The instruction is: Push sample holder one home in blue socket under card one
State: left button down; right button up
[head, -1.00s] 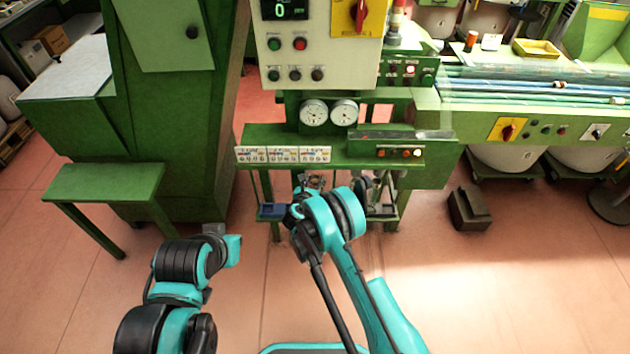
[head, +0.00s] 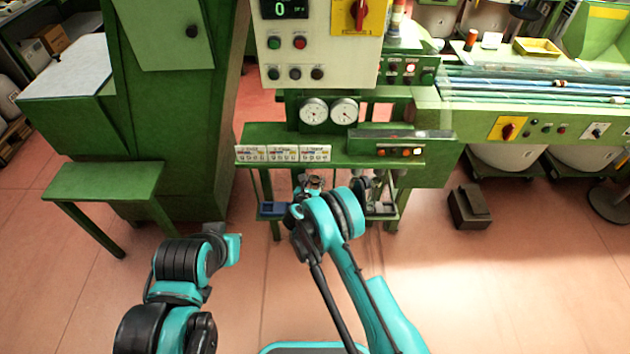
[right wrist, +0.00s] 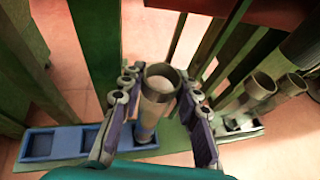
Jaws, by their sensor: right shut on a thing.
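Sample holder one (right wrist: 155,104), a brownish open-topped tube with a pale inside, stands between the fingers of my right gripper (right wrist: 155,108) in the right wrist view. The gripper is shut on it. Its lower end is at the blue socket strip (right wrist: 58,155); I cannot tell how deep it sits. In the head view my right gripper (head: 314,183) is partly hidden by its own wrist, below the row of cards. Card one (head: 250,153) is the leftmost white card on the green beam. My left gripper (head: 232,246) is low at the left, away from the rack; its fingers are unclear.
More tubes (right wrist: 260,86) stand to the right of the held one in the wrist view. Green posts and the beam (head: 350,160) frame the rack closely. A green bench (head: 105,180) stands at the left. The floor in front is mostly clear.

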jog(key=shift+f, duration=0.3)
jog(key=o, duration=1.3)
jog(key=shift+c, duration=0.2)
jog(key=v, duration=0.7)
jog(key=shift+s+a+r, duration=0.1)
jog(key=shift+s, duration=0.05)
